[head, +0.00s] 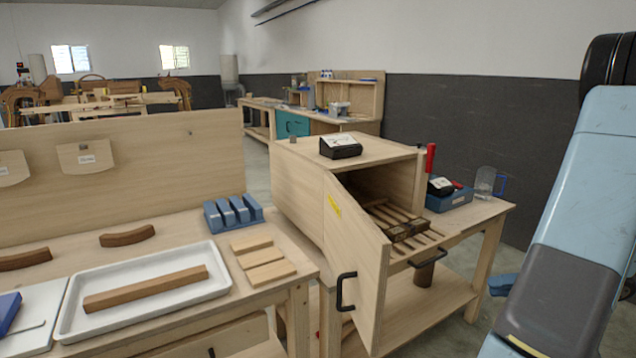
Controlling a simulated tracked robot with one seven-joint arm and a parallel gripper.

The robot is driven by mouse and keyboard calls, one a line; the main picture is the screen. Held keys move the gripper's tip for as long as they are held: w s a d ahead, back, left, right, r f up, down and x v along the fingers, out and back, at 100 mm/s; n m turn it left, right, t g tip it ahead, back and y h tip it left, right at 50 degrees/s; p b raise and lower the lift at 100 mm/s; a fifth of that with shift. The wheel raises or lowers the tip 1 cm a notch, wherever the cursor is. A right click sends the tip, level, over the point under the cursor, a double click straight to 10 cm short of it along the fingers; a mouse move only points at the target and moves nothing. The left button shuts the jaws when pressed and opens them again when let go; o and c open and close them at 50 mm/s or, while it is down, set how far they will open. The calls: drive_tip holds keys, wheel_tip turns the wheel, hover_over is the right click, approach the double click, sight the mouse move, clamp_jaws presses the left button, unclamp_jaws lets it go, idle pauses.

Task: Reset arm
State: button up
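My arm stands at the right edge of the head view, light blue and dark grey, and runs out of the bottom of the picture. My gripper is not in view, so its fingers and anything in them cannot be seen. A wooden cabinet (298,187) stands on the right table with its door (352,255) swung open toward me. The door has a black handle (345,291) and a yellow label. Inside the cabinet is a slatted rack (392,217) with a small dark-framed wooden piece (403,229) on it.
A blue box (449,200) and a clear jug (484,182) stand right of the cabinet. The open door juts out past the table front.

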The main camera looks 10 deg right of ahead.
drive_tip(key=a+r+n+g+h, duration=0.35)
drive_tip(key=a+r+n, duration=0.25)
drive_tip(key=a+n, duration=0.35)
drive_tip(key=a+r+n+g+h, duration=0.2)
drive_tip(key=a+r+n+g, duration=0.25)
drive_tip(key=a+n, duration=0.5)
drive_tip(key=s+a+r+n+t+h, duration=0.6)
drive_tip(key=a+r+n, duration=0.3)
drive_tip(key=n, duration=1.1)
drive_tip(key=shift+v, duration=0.95)
drive_tip(key=shift+a, duration=0.15)
